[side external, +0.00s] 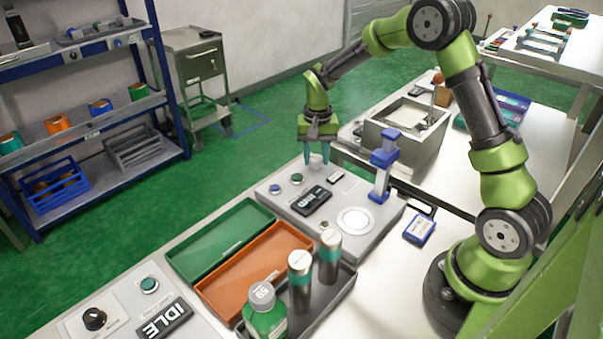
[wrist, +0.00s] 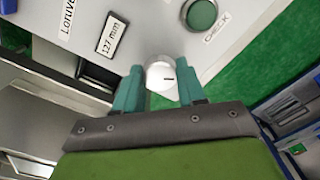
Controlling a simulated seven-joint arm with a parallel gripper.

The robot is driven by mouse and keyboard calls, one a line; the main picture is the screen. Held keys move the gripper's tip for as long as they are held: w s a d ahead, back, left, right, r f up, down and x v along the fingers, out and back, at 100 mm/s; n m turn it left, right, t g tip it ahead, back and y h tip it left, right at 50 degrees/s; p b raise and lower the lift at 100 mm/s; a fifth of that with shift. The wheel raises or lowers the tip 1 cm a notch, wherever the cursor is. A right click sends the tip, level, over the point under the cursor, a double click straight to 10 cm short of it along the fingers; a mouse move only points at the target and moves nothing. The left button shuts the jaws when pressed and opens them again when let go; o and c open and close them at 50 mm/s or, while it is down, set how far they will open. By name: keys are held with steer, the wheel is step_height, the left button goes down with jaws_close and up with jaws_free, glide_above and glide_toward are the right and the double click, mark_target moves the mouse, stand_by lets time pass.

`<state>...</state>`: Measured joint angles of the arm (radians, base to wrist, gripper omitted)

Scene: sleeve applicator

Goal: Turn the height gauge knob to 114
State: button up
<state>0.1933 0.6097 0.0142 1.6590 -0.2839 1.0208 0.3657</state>
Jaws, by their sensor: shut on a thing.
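The height gauge knob (wrist: 162,79) is a pale round dial with a short dark mark, seen in the wrist view between my two teal fingertips. My gripper (wrist: 161,88) is shut on it, one finger on either side. In the side view my gripper (side external: 317,160) points down at the far edge of the grey panel (side external: 285,213), and the knob is hidden there. A small white readout (wrist: 111,35) beside the knob shows 127 mm. The blue height gauge (side external: 385,163) stands upright on the panel, right of my gripper.
A green CHECK button (wrist: 202,14) sits close to the knob. A black display (side external: 312,201) and a round white plate (side external: 355,220) are on the panel. Green (side external: 222,240) and orange (side external: 257,270) trays and a dark tray with bottles stand in front. A metal box (side external: 405,128) stands behind.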

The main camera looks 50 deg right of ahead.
steer(key=n, duration=0.7)
steer(key=shift+d, duration=0.1)
steer(key=n, duration=0.4)
steer(key=shift+r, duration=0.1)
steer(key=shift+n, duration=1.6)
steer(key=o, duration=1.1)
steer(key=shift+c, duration=0.2)
